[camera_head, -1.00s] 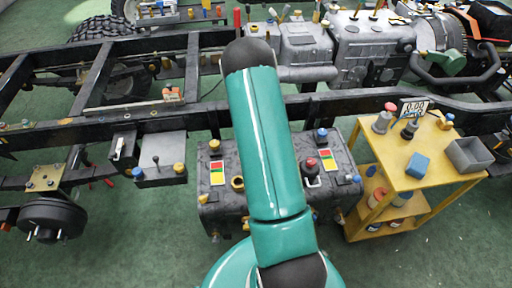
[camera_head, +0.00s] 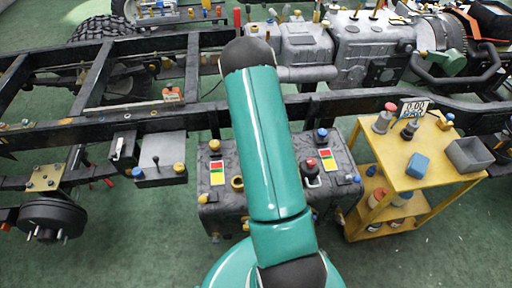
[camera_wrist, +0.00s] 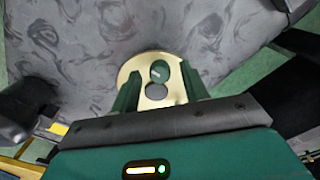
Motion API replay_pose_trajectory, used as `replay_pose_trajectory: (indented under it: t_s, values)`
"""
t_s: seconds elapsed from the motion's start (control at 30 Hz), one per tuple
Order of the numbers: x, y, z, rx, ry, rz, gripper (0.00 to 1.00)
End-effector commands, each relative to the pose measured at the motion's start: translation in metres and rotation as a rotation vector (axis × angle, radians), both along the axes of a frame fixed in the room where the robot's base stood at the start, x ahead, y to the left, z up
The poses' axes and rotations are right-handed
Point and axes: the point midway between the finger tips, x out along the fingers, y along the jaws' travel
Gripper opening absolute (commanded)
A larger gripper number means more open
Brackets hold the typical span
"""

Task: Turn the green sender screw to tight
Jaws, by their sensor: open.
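In the wrist view, a small green screw (camera_wrist: 159,70) with a pale mark on its head sits on a round brass plate (camera_wrist: 172,63) on the grey tank. Below it on the plate is a round grey spot, perhaps a hole. My gripper (camera_wrist: 160,74) is open, its two dark green fingers on either side of the screw, with gaps to both. I cannot tell how far above the plate the fingertips are. In the head view my arm hides the gripper and the screw; the tank (camera_head: 345,190) shows on both sides of the arm.
The tank carries coloured caps and red-yellow-green labels. A black chassis rail (camera_head: 360,104) runs behind it. A yellow cart (camera_head: 440,178) with a blue block (camera_head: 418,166), a grey bin (camera_head: 469,155) and a 0.00 display stands right.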

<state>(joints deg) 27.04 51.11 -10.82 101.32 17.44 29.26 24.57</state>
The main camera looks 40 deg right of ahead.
Motion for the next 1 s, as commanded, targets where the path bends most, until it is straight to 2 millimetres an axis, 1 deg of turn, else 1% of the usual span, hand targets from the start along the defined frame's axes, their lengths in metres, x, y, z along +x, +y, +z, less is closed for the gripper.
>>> replay_pose_trajectory:
  t_s: [0.17,0.4,0.5,0.6,0.7,0.77,1.0]
  values:
    - [0.001,0.000,0.026,-0.002,-0.003,0.001,0.45]
    - [0.001,0.000,0.080,-0.003,-0.004,0.001,0.45]
    - [0.001,0.000,0.101,-0.003,-0.005,0.001,0.45]
    - [0.001,0.000,0.118,-0.002,-0.003,0.000,0.45]
    - [0.000,0.000,0.129,-0.002,-0.002,0.000,0.45]
    - [0.000,0.000,0.132,-0.001,-0.001,0.000,0.45]
    - [0.000,0.000,0.135,0.000,0.000,0.000,0.45]
